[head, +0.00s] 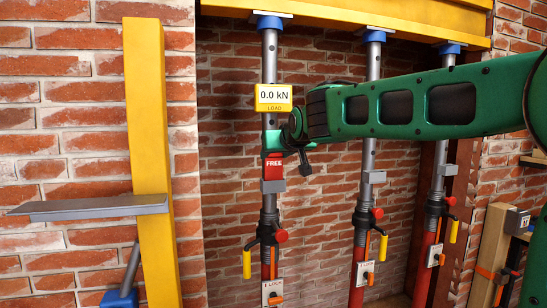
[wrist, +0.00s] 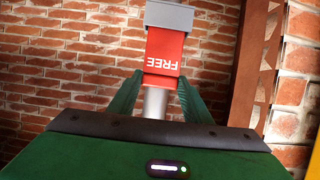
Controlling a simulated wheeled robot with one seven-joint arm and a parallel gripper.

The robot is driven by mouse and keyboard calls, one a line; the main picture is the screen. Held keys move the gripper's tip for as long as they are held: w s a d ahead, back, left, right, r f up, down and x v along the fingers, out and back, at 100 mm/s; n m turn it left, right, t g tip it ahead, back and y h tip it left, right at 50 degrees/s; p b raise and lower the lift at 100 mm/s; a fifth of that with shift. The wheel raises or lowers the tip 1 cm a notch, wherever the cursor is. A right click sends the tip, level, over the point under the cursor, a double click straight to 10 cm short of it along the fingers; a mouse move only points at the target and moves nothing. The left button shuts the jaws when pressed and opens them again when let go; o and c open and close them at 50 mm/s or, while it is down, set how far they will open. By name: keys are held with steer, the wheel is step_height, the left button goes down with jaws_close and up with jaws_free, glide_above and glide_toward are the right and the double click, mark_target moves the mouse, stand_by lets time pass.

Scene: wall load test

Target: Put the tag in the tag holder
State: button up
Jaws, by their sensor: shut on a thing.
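The red tag (head: 274,166) marked FREE is in front of the left prop's steel tube, just above a grey block, which looks like the tag holder (head: 272,186). My gripper (head: 273,146) is shut on the tag at its upper part. In the wrist view the tag (wrist: 165,53) appears upside down between the green fingers of my gripper (wrist: 157,92). One end of it meets the grey holder (wrist: 169,15). I cannot tell whether that end is inside the holder or only against it.
A yellow load display (head: 273,97) reading 0.0 kN sits on the left prop above my gripper. Two more props, the middle (head: 371,150) and the right (head: 441,165), stand to the right with similar grey blocks. A yellow post (head: 150,120) with a grey ledge (head: 95,206) stands left.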

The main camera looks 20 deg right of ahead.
steer(key=shift+f, duration=0.7)
steer(key=o, duration=2)
steer(key=shift+c, duration=0.2)
step_height(320, 180, up, 8)
